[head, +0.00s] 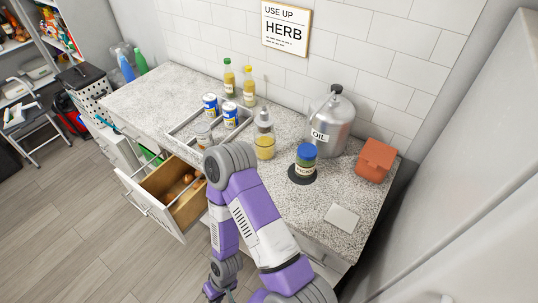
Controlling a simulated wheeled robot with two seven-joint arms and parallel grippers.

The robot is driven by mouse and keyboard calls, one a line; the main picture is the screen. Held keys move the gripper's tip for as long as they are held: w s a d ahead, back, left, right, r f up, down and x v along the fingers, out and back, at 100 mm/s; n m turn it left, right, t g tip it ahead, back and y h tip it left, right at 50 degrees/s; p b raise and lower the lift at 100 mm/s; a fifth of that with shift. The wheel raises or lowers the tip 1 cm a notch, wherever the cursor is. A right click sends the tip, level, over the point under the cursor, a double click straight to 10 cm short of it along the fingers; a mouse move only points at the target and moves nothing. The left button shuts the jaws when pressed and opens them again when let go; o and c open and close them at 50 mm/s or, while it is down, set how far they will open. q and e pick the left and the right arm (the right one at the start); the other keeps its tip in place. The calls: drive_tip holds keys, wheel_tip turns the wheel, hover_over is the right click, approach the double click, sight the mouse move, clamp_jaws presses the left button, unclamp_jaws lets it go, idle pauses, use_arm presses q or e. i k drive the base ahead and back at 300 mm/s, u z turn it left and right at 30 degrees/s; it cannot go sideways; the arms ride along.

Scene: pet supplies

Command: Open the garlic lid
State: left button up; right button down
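No label reading garlic is legible. An orange-red pot with a lid-like top (376,160) stands at the counter's right back; its lid looks shut, and I cannot tell whether it holds garlic. A jar with a blue lid (305,161) stands on a dark round mat, lid on. One purple and white arm of mine rises from the bottom, seemingly my right, and bends back down. Its gripper (217,292) is low at the bottom edge, partly cut off, well away from the counter items; its opening is unclear. My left gripper is not in view.
A metal oil can (336,122) and a glass bottle (264,137) stand near the jar. A drawer (150,203) stands open, holding brown items. A pale card (342,218) lies at the front right.

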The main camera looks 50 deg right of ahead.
sight(378, 154)
drive_tip(key=u, duration=0.15)
drive_tip(key=i, duration=0.8)
drive_tip(key=z, duration=3.15)
drive_tip(key=k, duration=1.15)
drive_tip(key=u, duration=0.15)
drive_tip(key=i, duration=1)
drive_tip(key=z, duration=0.1)
